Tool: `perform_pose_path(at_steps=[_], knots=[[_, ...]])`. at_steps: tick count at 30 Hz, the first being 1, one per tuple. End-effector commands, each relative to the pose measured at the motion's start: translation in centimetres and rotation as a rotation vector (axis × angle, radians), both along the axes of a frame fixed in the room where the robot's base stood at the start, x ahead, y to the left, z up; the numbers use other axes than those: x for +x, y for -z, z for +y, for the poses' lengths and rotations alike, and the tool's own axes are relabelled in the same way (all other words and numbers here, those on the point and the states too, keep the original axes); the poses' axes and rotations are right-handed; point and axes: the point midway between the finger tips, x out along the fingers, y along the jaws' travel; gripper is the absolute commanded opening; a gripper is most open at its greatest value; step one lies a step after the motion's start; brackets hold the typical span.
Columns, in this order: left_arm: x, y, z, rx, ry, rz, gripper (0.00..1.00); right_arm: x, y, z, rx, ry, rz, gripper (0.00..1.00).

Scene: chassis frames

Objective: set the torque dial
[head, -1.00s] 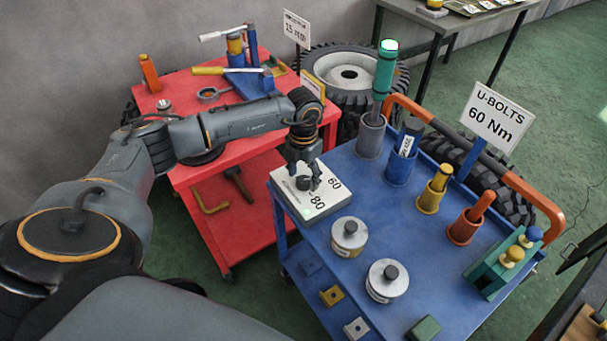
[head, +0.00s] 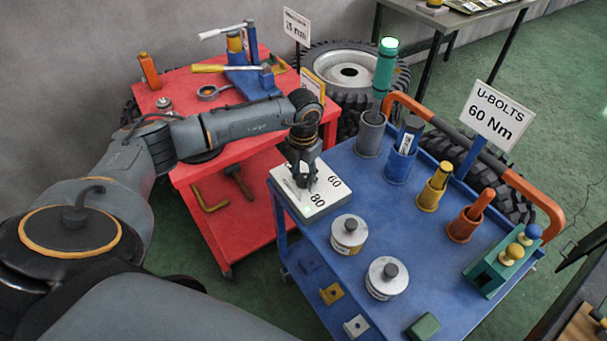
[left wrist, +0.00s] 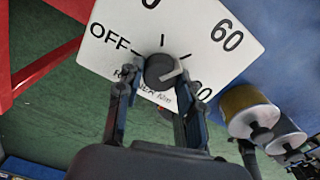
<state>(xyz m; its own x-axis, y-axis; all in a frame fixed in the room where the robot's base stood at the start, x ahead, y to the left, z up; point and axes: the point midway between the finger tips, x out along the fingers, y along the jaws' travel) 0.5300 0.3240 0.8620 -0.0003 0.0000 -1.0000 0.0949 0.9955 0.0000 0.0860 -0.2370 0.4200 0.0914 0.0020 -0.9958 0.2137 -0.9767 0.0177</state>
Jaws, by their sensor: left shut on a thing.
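The torque dial is a white square box (head: 325,197) on the near-left corner of the blue cart. Its face reads OFF, 60 and 80 in black, with ticks between; one label is cut off at the top of the left wrist view. My left gripper (head: 303,184) points down over the box, shut on the knob, with fingers on either side in the left wrist view (left wrist: 157,78). My right gripper is not in view.
A sign (head: 494,115) reading U-BOLTS 60 Nm stands on the blue cart (head: 420,260). The cart also holds a green-topped torque tool (head: 384,72), coloured holders and two silver canisters (head: 349,235). A red cart (head: 180,92) with tools stands behind my left arm.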

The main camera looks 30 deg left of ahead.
Motion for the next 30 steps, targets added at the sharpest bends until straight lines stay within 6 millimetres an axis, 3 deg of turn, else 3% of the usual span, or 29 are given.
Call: perform_pose_path(at_steps=[8, 30], knots=[[0.02, -0.02, -0.02, -0.001, -0.165, 0.000, 0.06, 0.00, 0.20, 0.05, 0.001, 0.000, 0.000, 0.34], [0.01, -0.10, 0.01, 0.000, -0.861, 0.000, 0.06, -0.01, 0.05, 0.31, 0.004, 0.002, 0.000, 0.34]])
